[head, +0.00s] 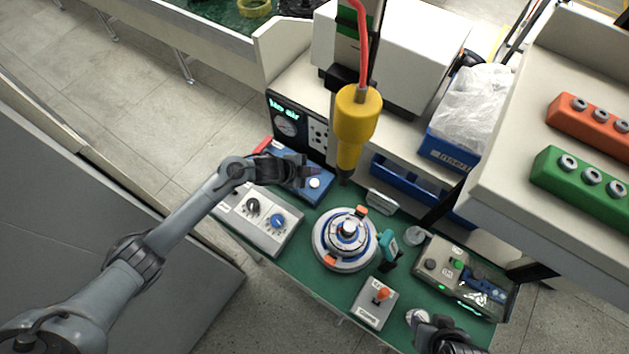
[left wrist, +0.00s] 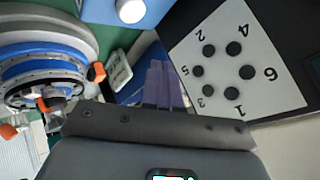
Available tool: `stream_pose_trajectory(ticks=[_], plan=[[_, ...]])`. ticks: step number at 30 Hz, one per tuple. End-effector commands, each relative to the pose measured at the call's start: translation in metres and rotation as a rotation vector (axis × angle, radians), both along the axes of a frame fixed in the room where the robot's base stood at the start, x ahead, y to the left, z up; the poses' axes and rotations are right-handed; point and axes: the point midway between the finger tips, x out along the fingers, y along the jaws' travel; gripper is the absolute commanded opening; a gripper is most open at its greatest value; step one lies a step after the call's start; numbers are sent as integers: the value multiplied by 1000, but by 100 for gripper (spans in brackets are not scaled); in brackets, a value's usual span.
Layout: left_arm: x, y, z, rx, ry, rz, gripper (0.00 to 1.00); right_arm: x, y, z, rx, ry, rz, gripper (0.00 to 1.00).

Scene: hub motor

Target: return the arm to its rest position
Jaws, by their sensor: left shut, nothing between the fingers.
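My left arm comes in from the left in the head view. Its gripper (head: 312,172) hangs over the blue box with a white button (head: 315,184) at the back left of the green bench. In the left wrist view its fingers (left wrist: 163,84) are together with nothing between them. The round hub motor (head: 346,240) with a blue ring and orange clamps sits on the bench, apart from the gripper. A dark piece at the bottom edge (head: 440,338) looks like my right gripper; its fingers cannot be made out.
A yellow screwdriver (head: 357,125) hangs above the bench on a red cable. A grey knob box (head: 262,218) is below the left gripper. An orange-switch box (head: 376,302) and a control box (head: 462,277) stand to the right. A numbered panel (left wrist: 235,60) is close to the fingers.

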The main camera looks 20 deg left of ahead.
Motion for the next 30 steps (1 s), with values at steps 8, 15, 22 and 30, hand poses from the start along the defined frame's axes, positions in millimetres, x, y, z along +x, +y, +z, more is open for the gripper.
stream_pose_trajectory(ticks=[8, 15, 22, 30], plan=[[0, 0, 0, 0, 0, 0, 0, 0, 1, 0, 4, 1, -3, 43], [-3, 0, -3, 0, 7, 0, 0, 0, 1, 1, 4, 1, -3, 43], [-57, -13, -42, -24, 115, -2, 0, 0, 0, 15, 0, 1, 0, 43], [-182, -80, -24, -183, 234, 110, 0, 0, -1, 59, -5, 0, 4, 43]])
